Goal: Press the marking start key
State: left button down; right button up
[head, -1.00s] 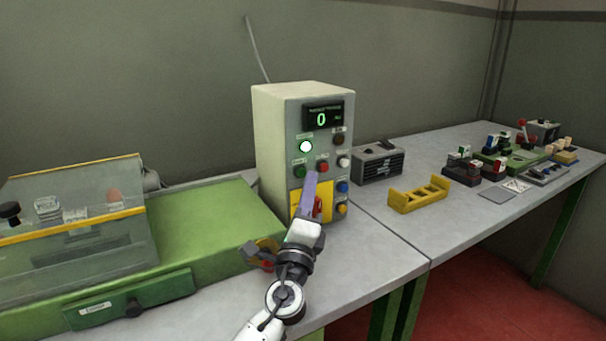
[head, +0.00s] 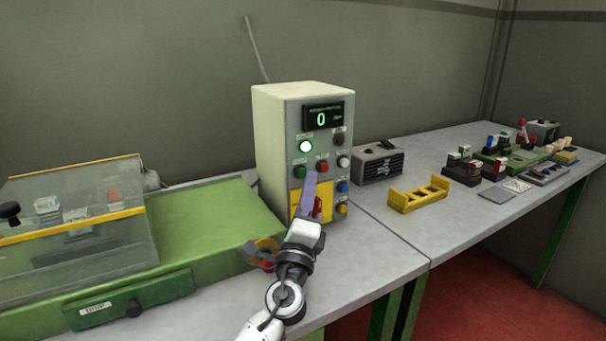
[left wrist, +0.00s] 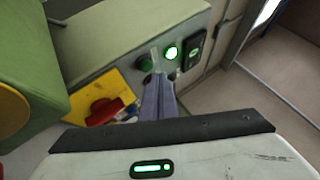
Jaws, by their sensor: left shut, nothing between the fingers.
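The control box (head: 272,140) stands upright on the bench, with a panel of buttons, a lit display reading 0 and a glowing green-white lamp (head: 306,146). A dark green button (head: 300,171) sits below the lamp, with a red button (head: 322,166) to its right. My left gripper (head: 309,178) is shut and empty, its fingers pointing up in front of the panel just below the green button. In the left wrist view the fingertips (left wrist: 158,78) are close beside the green button (left wrist: 146,63); I cannot tell whether they touch. The keys' labels are too small to read.
A red rotary switch on a yellow plate (head: 325,188) is partly behind the left fingers. A green machine with a clear cover (head: 85,205) stands at left. A yellow rack (head: 418,195) and a dark box (head: 378,165) lie to the right.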

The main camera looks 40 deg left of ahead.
pick_arm(q)
jog(key=shift+a, duration=0.1)
jog(key=shift+w+a, duration=0.2)
jog(key=shift+a, duration=0.15)
